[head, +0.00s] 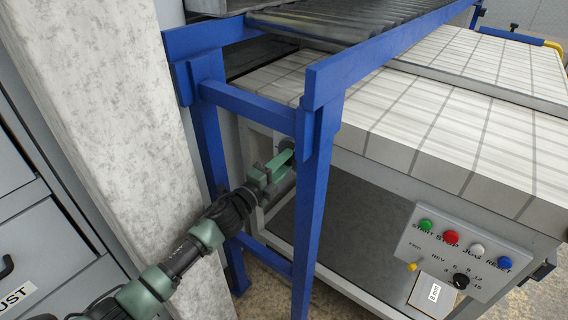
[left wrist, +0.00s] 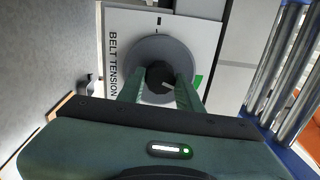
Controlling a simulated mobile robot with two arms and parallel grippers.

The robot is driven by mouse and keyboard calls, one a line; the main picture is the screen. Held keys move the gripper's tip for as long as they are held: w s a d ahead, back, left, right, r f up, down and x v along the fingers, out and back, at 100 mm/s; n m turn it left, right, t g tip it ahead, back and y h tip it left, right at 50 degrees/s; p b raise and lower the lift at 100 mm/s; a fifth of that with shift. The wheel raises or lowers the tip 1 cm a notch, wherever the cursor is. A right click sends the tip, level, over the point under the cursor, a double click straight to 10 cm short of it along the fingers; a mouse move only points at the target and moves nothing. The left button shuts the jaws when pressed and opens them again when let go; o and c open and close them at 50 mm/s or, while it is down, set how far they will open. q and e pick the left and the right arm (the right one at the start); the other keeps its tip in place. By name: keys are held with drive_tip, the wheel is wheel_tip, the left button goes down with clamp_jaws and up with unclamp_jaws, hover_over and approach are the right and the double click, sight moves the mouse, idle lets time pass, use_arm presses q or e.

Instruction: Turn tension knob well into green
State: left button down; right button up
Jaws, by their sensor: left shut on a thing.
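The tension knob (left wrist: 160,76) is a dark round knob in front of a grey disc (left wrist: 150,52) on a white plate lettered BELT TENSION (left wrist: 113,65). A small light mark shows on the knob's face, right of its centre. A green patch (left wrist: 198,81) shows at the disc's right edge, partly hidden by a finger. My left gripper (left wrist: 160,88) is shut on the knob, one green finger at each side. In the head view my left gripper (head: 281,170) reaches between the blue legs; the knob is hidden there. My right gripper is not in view.
A blue frame leg (head: 315,200) stands just right of my left gripper, another (head: 209,150) to its left. A pale pillar (head: 110,100) stands beside my left arm. A control panel (head: 455,255) with coloured buttons is at the lower right. Metal rollers (left wrist: 290,60) are close at right.

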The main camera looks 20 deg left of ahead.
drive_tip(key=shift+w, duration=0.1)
use_arm(q)
drive_tip(key=c, duration=0.9)
unclamp_jaws()
drive_tip(key=shift+c, duration=0.2)
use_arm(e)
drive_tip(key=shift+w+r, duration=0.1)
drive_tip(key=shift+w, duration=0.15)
